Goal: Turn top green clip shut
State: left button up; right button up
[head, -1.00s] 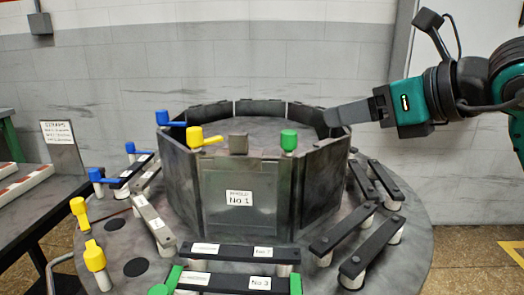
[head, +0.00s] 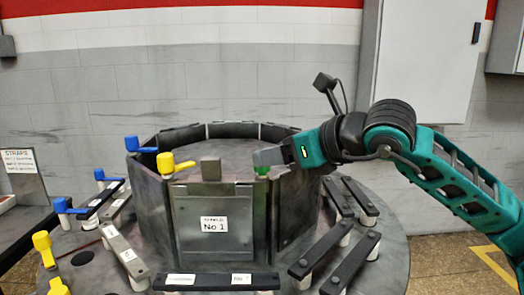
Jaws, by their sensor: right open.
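The top green clip (head: 262,171) sits on the front rim of the round metal shield wall, right of the grey block (head: 210,168). Its upper part is partly hidden behind my right gripper. My right gripper (head: 266,157) comes in from the right with its fingers over the clip; I cannot tell whether they touch it. It is open. My left gripper is not in view.
A yellow clip (head: 170,163) and a blue clip (head: 137,145) stand on the rim to the left. Black bars (head: 222,281) lie on posts around the round base. A sign (head: 22,165) stands at the left.

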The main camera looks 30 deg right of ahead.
jog(key=shift+p+x, duration=0.55)
jog(key=shift+x, duration=1.05)
jog(key=shift+w+a+f, duration=0.15)
jog(key=shift+w+f, duration=0.05)
jog(key=shift+w, duration=0.25)
jog(key=c, duration=1)
